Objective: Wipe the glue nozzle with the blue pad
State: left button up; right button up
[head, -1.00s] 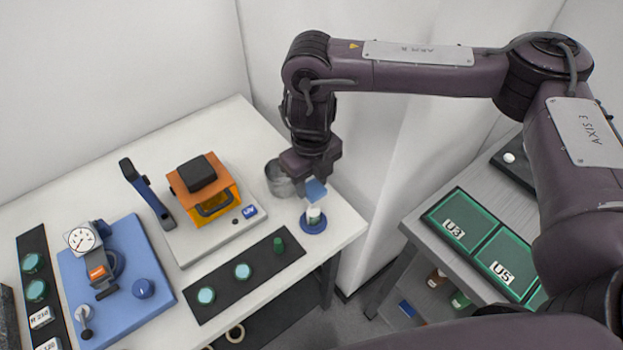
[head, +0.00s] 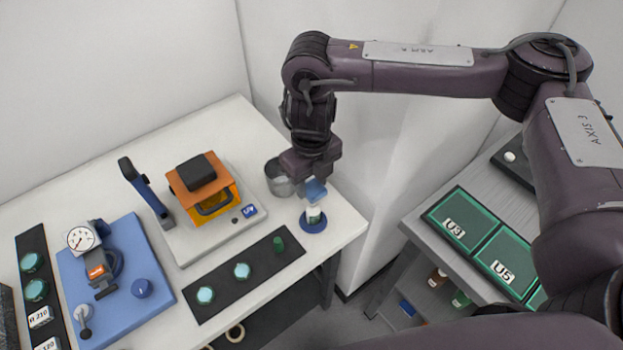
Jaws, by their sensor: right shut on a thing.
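My right gripper (head: 314,181) points down near the right corner of the white table and is shut on the blue pad (head: 314,191). The nozzle itself is hidden behind the pad, and I cannot tell whether the two touch. My left gripper is not in view.
A metal cup (head: 278,181) stands just left of the gripper. A black strip (head: 262,262) with round teal pieces, an orange-topped instrument (head: 203,186) and a blue gauge plate (head: 128,300) lie further left. Green trays (head: 478,222) lie on the right-hand table.

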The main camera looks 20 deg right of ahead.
jog(key=shift+f, duration=0.2)
jog(key=shift+a, duration=0.1)
dwell(0.4)
jog(key=shift+a, duration=0.25)
jog(key=shift+d, duration=0.1)
jog(key=shift+d, duration=0.6)
jog(key=shift+a+p, duration=0.4)
jog(key=shift+a, duration=0.3)
jog(key=shift+d, duration=0.15)
